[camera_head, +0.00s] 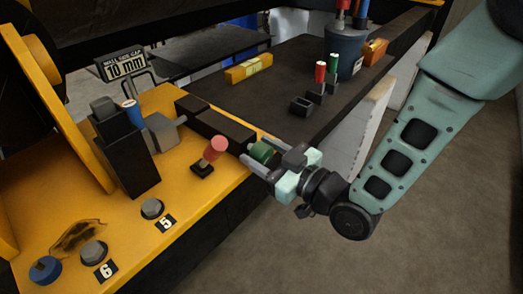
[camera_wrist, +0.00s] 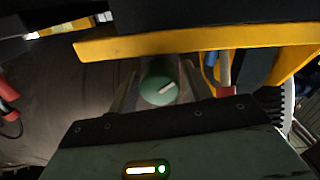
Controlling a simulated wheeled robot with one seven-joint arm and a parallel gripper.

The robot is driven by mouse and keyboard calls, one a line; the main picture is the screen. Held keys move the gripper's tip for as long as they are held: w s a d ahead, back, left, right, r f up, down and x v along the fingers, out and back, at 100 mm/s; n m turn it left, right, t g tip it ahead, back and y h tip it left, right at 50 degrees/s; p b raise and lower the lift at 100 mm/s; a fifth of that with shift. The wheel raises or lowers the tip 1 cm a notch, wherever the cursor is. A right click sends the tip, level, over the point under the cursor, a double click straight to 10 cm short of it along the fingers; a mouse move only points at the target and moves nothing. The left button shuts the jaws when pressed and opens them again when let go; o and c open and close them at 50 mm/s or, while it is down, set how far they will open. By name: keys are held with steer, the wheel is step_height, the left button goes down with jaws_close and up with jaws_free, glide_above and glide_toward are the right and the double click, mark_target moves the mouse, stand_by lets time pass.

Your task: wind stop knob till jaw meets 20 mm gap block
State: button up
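A green knob (camera_head: 263,152) with a white pointer line sits at the front edge of the yellow bench, at the end of a dark slide. My gripper (camera_head: 264,156) reaches it from the right, with one finger on each side. In the wrist view the knob (camera_wrist: 160,82) fills the space between the fingertips, and its pointer slants up to the right. The fingers look shut on it, though the contact is partly hidden. A grey jaw-like piece (camera_head: 163,132) stands at the slide's far end, beside a black upright block (camera_head: 127,155). I cannot tell which part is the gap block.
A sign (camera_head: 123,66) reads "WALL SIDE GAP 10 mm". A red-topped lever (camera_head: 215,149) stands close to my gripper. A yellow block (camera_head: 249,68), small red and green-topped parts and a dark bucket (camera_head: 343,50) are on the dark table. Bolts marked 5 and 6 are at front.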

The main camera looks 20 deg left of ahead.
steer(key=c, duration=0.6)
steer(key=shift+f, duration=0.1)
steer(key=m+b, duration=0.2)
steer(key=shift+f+m+b, duration=0.1)
steer(key=shift+m+b, duration=0.2)
steer(key=shift+b, duration=0.1)
steer(key=shift+m+b, duration=1.1)
steer(key=shift+m, duration=0.6)
steer(key=o, duration=1)
steer(key=shift+d, duration=0.1)
